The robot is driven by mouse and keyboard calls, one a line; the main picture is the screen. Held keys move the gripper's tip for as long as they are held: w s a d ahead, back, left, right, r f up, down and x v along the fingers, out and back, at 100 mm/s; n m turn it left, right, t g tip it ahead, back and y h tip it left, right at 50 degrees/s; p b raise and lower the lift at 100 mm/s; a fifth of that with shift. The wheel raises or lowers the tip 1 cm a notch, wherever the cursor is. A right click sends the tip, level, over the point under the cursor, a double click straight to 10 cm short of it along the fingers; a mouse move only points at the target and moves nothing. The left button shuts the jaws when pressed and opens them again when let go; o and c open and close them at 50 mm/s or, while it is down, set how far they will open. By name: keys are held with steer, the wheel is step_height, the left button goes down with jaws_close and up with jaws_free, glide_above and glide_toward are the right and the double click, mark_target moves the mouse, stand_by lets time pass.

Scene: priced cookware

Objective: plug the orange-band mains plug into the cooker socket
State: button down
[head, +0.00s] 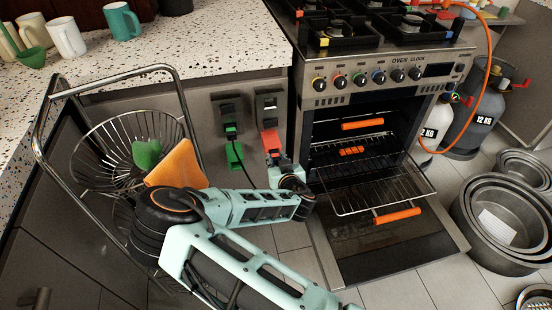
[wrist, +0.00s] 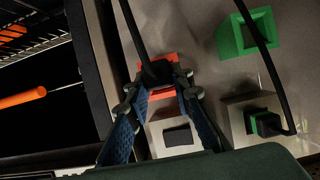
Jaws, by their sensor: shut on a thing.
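The orange-band mains plug (wrist: 156,72) is a dark body with a black cable, in front of the orange-red frame (wrist: 170,91) on the cabinet panel. I cannot tell whether it sits in the frame or just off it. My gripper (wrist: 162,85) is shut on it, one finger on each side; the fingers partly hide its band. In the head view my gripper (head: 279,163) is just below the red frame (head: 271,141). The cooker socket (wrist: 178,135) is a pale plate with an empty dark recess in the wrist view; it is above the frame in the head view (head: 268,105).
A green-band plug (wrist: 266,123) sits in the neighbouring socket, its cable passing a green frame (wrist: 245,33). The oven (head: 380,85) stands close on the right, its door and rack (head: 375,188) out. A wire basket rack (head: 120,150) is on the left.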

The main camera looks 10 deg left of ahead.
steer(key=shift+s, duration=0.1)
steer(key=s+d+p, duration=0.1)
steer(key=s+d, duration=0.1)
steer(key=s, duration=0.3)
steer(key=shift+s+d, duration=0.2)
steer(key=shift+d, duration=0.15)
stand_by(0.7)
stand_by(0.4)
step_height(320, 180, up, 18)
steer(key=p, duration=0.6)
steer(key=shift+w+g, duration=0.15)
steer(key=shift+g, duration=0.25)
steer(key=shift+f+b, duration=0.1)
steer(key=shift+b, duration=0.3)
